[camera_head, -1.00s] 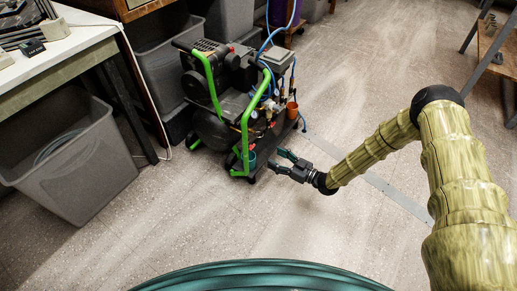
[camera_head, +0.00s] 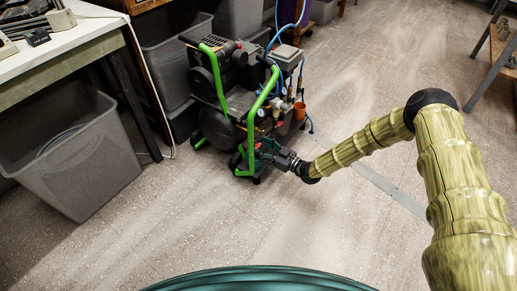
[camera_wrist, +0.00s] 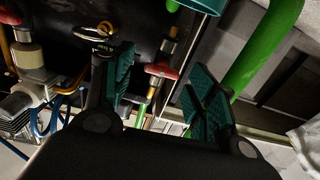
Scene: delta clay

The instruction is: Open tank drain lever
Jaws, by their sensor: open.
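The compressor's black tank (camera_head: 215,130) lies low between bright green frame tubes (camera_head: 222,82). In the wrist view, a small red-handled lever (camera_wrist: 162,71) on brass fittings shows between my fingers, in front of the dark tank (camera_wrist: 135,22). I cannot tell for sure that it is the drain lever. My gripper (camera_wrist: 160,88) is open, with teal pads on both sides of the lever and no clear contact. In the head view, my gripper (camera_head: 266,154) is at the compressor's lower front corner, its tips partly hidden by the green frame.
A second red handle (camera_wrist: 8,15) and brass and blue lines are at left in the wrist view. A grey bin (camera_head: 80,165) stands left; the floor in front is clear.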

